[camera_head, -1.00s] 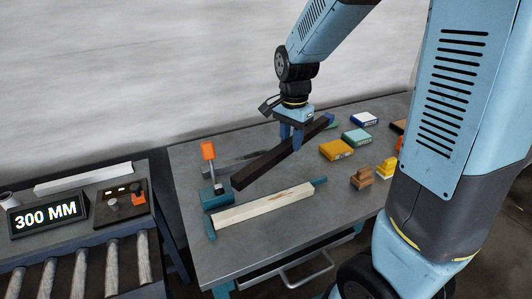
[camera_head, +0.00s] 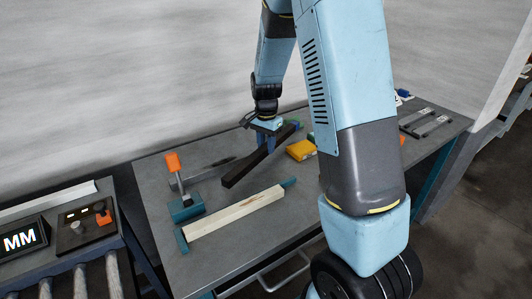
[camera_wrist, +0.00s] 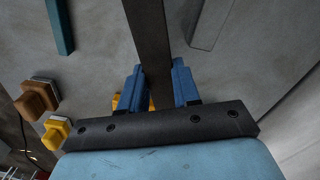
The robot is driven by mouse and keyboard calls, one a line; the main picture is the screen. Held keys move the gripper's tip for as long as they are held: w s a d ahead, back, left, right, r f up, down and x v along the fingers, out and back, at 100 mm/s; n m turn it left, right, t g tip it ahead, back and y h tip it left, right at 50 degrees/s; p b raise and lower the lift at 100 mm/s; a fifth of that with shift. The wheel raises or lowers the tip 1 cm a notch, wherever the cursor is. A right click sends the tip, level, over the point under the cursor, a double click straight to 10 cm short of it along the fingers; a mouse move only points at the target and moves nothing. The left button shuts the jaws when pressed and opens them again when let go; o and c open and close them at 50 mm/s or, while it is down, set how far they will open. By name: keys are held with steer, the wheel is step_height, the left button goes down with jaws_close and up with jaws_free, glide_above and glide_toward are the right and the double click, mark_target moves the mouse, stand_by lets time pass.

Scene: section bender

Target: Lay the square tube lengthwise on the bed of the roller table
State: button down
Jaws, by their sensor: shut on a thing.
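The square tube (camera_head: 255,160) is long and dark. My gripper (camera_head: 267,145) is shut on it partway along its length and holds it at a slant above the workbench. In the wrist view the tube (camera_wrist: 149,35) runs up the picture between the two blue fingers of my gripper (camera_wrist: 158,88). The exact gap between tube and bench is hard to tell. The roller table (camera_head: 80,283) is at the lower left, cut off by the picture edge, with several grey rollers showing.
The grey workbench (camera_head: 160,195) carries a pale wooden bar (camera_head: 235,213), an orange-handled clamp (camera_head: 172,163) and a yellow box (camera_head: 301,150). A control box (camera_head: 85,225) and a display reading MM (camera_head: 20,240) stand behind the rollers. A gap separates bench and roller table.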

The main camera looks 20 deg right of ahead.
mark_target(266, 152)
steer(key=shift+w+d+f, duration=0.15)
steer(key=shift+w+f, duration=0.05)
steer(key=shift+f, duration=0.05)
steer(key=shift+w+f, duration=0.1)
steer(key=shift+f, duration=1.5)
steer(key=c, duration=0.8)
jaws_free()
steer(key=shift+f, duration=0.1)
